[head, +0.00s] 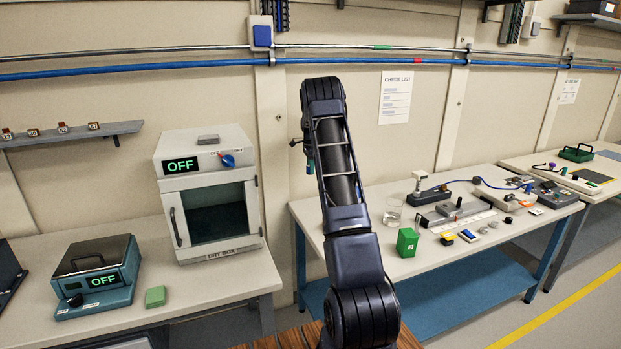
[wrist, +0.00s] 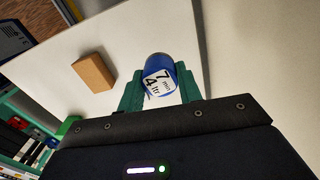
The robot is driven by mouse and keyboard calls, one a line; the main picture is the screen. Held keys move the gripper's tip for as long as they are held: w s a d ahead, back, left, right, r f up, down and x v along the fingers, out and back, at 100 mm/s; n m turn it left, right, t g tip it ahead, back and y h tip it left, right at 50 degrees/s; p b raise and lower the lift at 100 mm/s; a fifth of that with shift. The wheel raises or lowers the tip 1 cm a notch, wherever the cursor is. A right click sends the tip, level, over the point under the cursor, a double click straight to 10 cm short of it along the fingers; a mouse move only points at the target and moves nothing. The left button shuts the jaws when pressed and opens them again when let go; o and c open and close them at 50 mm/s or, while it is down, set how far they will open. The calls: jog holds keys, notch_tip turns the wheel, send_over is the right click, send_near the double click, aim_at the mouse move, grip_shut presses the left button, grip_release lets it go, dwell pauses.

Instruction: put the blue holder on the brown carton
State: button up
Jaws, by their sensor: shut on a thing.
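The blue holder (wrist: 159,77) is a short blue cylinder with a white label, seen in the wrist view. My gripper (wrist: 160,71) is shut on it, with a teal finger on each side. The brown carton (wrist: 95,72) is a small plain box on a white surface in the wrist view, left of the holder and apart from it. In the head view my gripper (head: 309,166) hangs in front of the wall, mostly hidden behind my arm. I cannot pick out the holder or the carton there.
The right table (head: 345,232) carries a green box (head: 407,242) and several instruments towards its right. The left bench holds a dry box (head: 207,190), a teal device (head: 97,278) and a green block (head: 155,297). Rails run along the wall. The white surface around the carton looks clear.

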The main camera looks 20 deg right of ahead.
jog(key=shift+r, duration=0.5)
jog(key=shift+s+d+r, duration=0.2)
jog(key=shift+s, duration=0.1)
jog(key=s+d+r+m, duration=0.1)
jog(key=s+d+r, duration=0.1)
jog(key=s, duration=0.9)
jog(key=s+d+r+m, duration=0.1)
jog(key=s+d+r, duration=0.15)
jog(key=s, duration=0.75)
jog(key=f, duration=1.3)
jog(key=a+f, duration=0.1)
jog(key=f, duration=0.5)
jog(key=shift+s+f, duration=0.2)
jog(key=shift+f, duration=0.2)
jog(key=shift+f, duration=0.15)
jog(key=o, duration=1)
